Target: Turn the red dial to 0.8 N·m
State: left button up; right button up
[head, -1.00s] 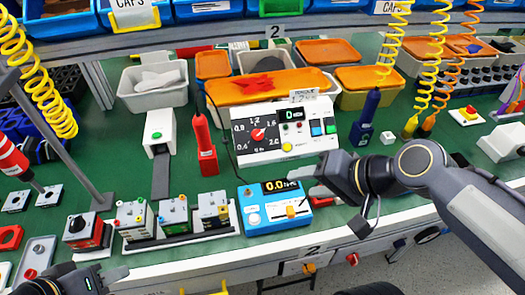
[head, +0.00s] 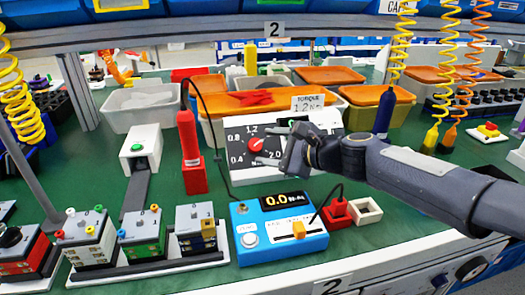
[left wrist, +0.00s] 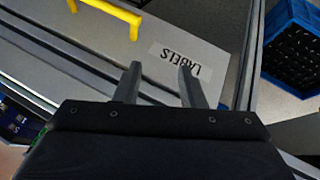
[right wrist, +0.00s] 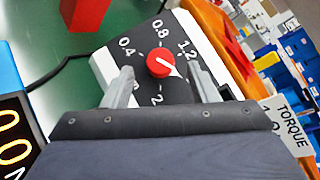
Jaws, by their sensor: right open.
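The red dial (head: 255,145) sits on the dark face of a white torque box (head: 327,121) in the head view. Its scale runs from 0.4 to 2.0. In the right wrist view the dial (right wrist: 158,62) has a white pointer directed between 1.2 and 2.0, towards a part of the scale hidden by a finger. My right gripper (right wrist: 160,72) is open, its fingers on either side of the dial; contact cannot be told. It covers the box's right part in the head view (head: 272,147). My left gripper (left wrist: 160,68) is open and empty over a ledge marked LABELS.
A blue meter (head: 277,233) reading 0.0 stands in front of the box. A red upright tool (head: 190,150) stands to the left, with a black cable beside it. Bins (head: 375,105) are behind. Green bench surface is free between the red tool and the meter.

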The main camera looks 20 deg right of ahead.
aim_at(256, 145)
jog(key=shift+x, duration=1.35)
